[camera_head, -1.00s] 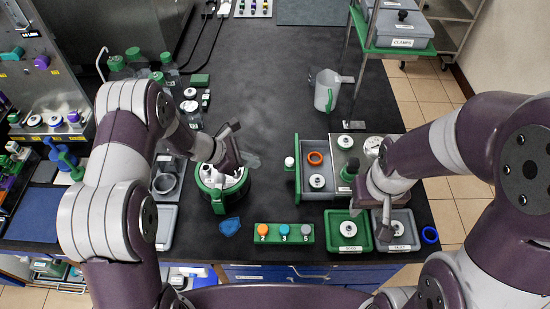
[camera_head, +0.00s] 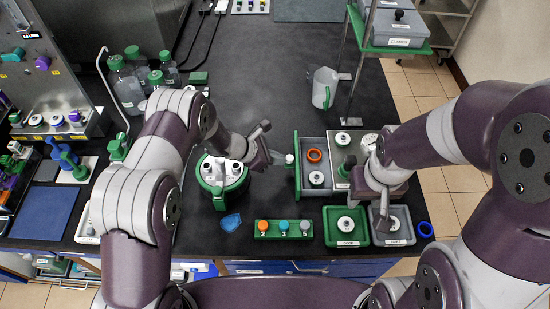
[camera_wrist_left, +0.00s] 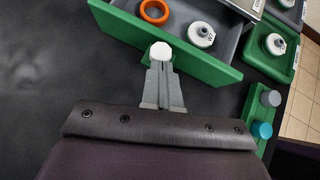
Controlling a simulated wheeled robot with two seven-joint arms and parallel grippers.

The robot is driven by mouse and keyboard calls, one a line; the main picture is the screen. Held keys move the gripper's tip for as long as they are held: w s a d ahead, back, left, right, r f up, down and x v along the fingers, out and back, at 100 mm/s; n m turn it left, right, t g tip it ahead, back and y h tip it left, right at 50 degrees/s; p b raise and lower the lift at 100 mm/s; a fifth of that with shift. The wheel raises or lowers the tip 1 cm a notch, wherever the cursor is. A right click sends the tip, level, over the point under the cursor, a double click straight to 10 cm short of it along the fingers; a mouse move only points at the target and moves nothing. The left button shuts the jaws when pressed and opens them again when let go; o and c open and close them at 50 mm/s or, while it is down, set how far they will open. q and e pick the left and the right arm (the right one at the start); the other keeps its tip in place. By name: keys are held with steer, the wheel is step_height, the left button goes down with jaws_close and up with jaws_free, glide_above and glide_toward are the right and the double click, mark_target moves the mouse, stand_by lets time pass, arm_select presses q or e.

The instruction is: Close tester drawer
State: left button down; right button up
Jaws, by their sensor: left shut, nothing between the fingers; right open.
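The tester (camera_head: 345,150) stands right of the table's middle. Its drawer (camera_head: 298,180) is pulled out to the left, with a green front and grey tray. An orange ring (camera_head: 314,156) and a white-topped round piece (camera_head: 316,178) lie inside; both also show in the left wrist view. A white knob (camera_wrist_left: 161,51) sits on the drawer front (camera_wrist_left: 190,58). My left gripper (camera_head: 274,157) is shut and empty, its tips (camera_wrist_left: 160,66) at the knob; contact is unclear. My right gripper (camera_head: 383,208) is open, near the tester's front-right side, partly hidden by its wrist.
A green-and-white round vessel (camera_head: 222,180) stands left of the drawer. In front are a green rack with numbered caps (camera_head: 284,236), a green tray (camera_head: 328,238) and a grey tray (camera_head: 409,238). A clear jug (camera_head: 324,88) stands behind. The table's back middle is clear.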

arm_select(q)
steer(key=b, duration=0.4)
glide_above(306, 172)
steer(key=shift+f, duration=0.2)
steer(key=shift+s+r, duration=0.1)
steer(key=shift+r, duration=0.15)
steer(key=shift+d, duration=0.15)
